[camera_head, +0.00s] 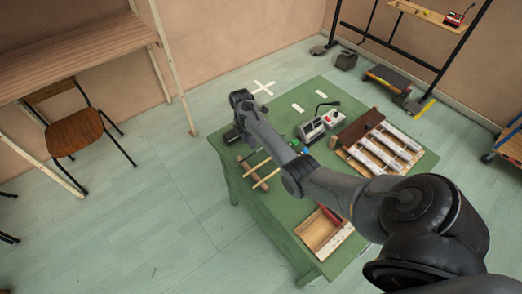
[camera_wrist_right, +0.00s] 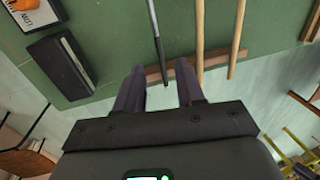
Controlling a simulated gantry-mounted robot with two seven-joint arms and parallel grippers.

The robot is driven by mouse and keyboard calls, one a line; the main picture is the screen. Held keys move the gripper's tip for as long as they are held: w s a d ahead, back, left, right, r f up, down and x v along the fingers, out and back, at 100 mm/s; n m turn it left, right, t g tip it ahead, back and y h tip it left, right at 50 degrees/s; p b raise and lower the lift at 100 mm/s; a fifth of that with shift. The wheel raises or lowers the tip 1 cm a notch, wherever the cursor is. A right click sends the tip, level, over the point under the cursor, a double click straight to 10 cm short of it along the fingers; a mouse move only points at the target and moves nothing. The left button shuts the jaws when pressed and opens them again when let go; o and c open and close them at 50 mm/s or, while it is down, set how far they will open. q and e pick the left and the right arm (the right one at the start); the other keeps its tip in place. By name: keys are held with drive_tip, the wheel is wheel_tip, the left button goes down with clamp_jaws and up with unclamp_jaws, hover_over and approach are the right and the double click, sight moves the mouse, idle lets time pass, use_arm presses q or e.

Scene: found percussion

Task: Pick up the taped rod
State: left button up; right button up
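In the right wrist view, three slim rods lie side by side over a brown wooden bar (camera_wrist_right: 212,60). A dark rod with a greyish end (camera_wrist_right: 157,38) looks like the taped one, though the tape is not clear. Two plain wooden rods (camera_wrist_right: 199,45) (camera_wrist_right: 237,40) lie to its right. My right gripper (camera_wrist_right: 159,75) is open and empty, and the dark rod's end shows between its fingers; I cannot tell how far above it they are. In the head view my right gripper (camera_head: 234,136) is over the green table's left edge, near the pale rods (camera_head: 266,178). My left gripper is out of view.
On the green table (camera_head: 265,220) are a grey device with a red button (camera_head: 329,121), metal bars on a wooden frame (camera_head: 380,152) and an open wooden tray (camera_head: 318,234). A black case (camera_wrist_right: 60,66) lies left of the rods in the wrist view. A chair (camera_head: 75,132) stands left.

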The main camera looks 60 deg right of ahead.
drive_tip(key=shift+s+f+b, duration=0.15)
drive_tip(key=shift+s+f, duration=0.05)
drive_tip(key=shift+f, duration=0.75)
drive_tip(key=shift+s+f+b, duration=0.15)
drive_tip(key=shift+f, duration=0.75)
drive_tip(key=shift+s+f+b, duration=0.15)
drive_tip(key=shift+s+f, duration=0.05)
drive_tip(key=shift+f, duration=0.75)
clamp_jaws()
